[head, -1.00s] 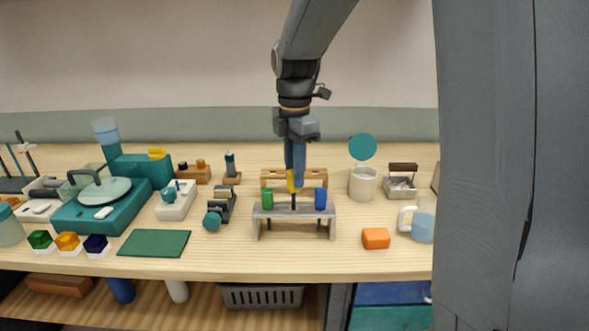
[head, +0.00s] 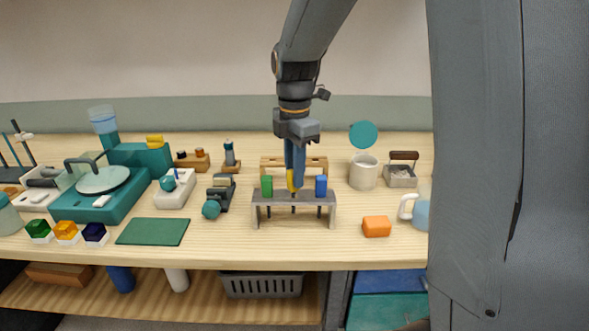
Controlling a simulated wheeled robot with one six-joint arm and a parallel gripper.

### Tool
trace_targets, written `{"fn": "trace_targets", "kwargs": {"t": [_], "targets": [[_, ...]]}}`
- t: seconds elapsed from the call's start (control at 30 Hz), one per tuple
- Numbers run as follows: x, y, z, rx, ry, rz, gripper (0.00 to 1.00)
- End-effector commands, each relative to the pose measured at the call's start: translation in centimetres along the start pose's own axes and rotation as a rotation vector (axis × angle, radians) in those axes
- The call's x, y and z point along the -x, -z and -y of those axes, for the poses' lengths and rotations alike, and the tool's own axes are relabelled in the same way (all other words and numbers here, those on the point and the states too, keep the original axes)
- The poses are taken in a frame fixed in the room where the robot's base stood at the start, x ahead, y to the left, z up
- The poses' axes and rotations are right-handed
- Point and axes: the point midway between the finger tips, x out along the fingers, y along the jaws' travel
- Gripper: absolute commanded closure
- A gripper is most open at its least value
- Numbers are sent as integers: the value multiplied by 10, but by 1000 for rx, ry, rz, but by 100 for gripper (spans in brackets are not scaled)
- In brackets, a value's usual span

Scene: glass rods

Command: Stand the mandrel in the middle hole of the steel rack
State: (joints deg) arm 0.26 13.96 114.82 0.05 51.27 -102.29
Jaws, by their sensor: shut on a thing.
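The steel rack (head: 308,198) is a grey bench-like stand near the table's front middle. A green-handled tool (head: 266,187) stands in its left part and a blue-handled tool (head: 321,187) in its right part, dark shanks showing below the top. My gripper (head: 294,172) points down over the rack's middle and is shut on the mandrel (head: 292,181), which has a yellow handle and a dark shank. The mandrel is upright between the two tools. Its handle is just above the rack top and little shank shows; I cannot tell how far it is in the middle hole.
A wooden rack (head: 310,161) stands close behind the steel rack. An orange block (head: 376,226) lies to the right, and a teal-ended black device (head: 220,193) stands to the left. A green mat (head: 153,232) lies front left. Bare wood is in front of the rack.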

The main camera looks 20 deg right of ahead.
Motion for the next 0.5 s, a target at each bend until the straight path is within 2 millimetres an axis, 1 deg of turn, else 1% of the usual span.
{"fn": "trace_targets", "kwargs": {"t": [0.3, 0.5], "targets": [[-12, 0, 0, 0, -1, 0, 100], [-16, 0, 0, 0, -1, 0, 100]]}}
